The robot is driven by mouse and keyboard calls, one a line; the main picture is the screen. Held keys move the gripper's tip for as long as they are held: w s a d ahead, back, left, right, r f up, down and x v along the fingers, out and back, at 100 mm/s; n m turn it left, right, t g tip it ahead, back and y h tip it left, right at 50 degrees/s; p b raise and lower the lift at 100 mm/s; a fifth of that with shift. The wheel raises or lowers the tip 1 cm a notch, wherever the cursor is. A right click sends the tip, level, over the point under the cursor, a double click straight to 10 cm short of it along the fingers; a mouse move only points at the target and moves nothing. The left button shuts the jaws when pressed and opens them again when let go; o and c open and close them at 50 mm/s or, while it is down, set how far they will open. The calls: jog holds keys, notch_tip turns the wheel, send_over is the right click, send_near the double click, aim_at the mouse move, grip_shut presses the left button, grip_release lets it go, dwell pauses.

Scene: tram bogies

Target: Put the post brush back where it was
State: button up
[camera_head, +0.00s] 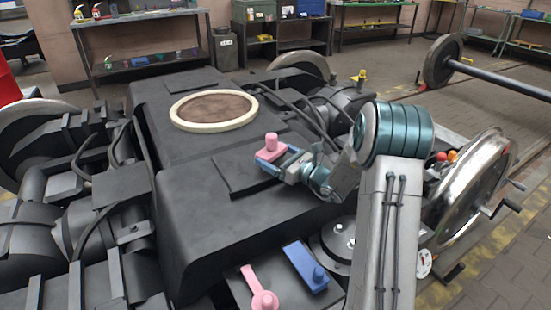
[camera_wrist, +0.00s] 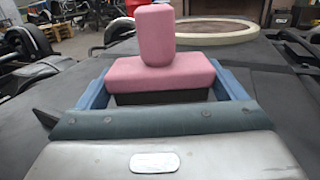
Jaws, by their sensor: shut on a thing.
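The post brush (camera_head: 271,143) is a pink block with an upright pink post on top. My gripper (camera_head: 272,160) is shut on it, with a blue finger on either side, above the dark flat top of the bogie. In the wrist view the brush (camera_wrist: 160,75) sits upright between the blue fingers of my gripper (camera_wrist: 165,92), its dark underside showing below the pink block. Whether the underside touches the bogie is hard to tell.
A cream ring with a brown middle (camera_head: 214,107) lies on the bogie top behind the brush. On a dark plate (camera_head: 240,287) at the front lie a pink long-handled thing (camera_head: 262,291) and a blue block with a knob (camera_head: 306,267). A shiny wheel (camera_head: 472,190) stands at right.

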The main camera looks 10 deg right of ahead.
jog(key=shift+r, duration=0.1)
jog(key=shift+f+b, duration=0.45)
jog(key=shift+f, duration=0.15)
jog(key=shift+s, duration=0.1)
jog(key=o, duration=0.8)
jog(key=shift+f, duration=0.15)
jog(key=shift+o, duration=0.2)
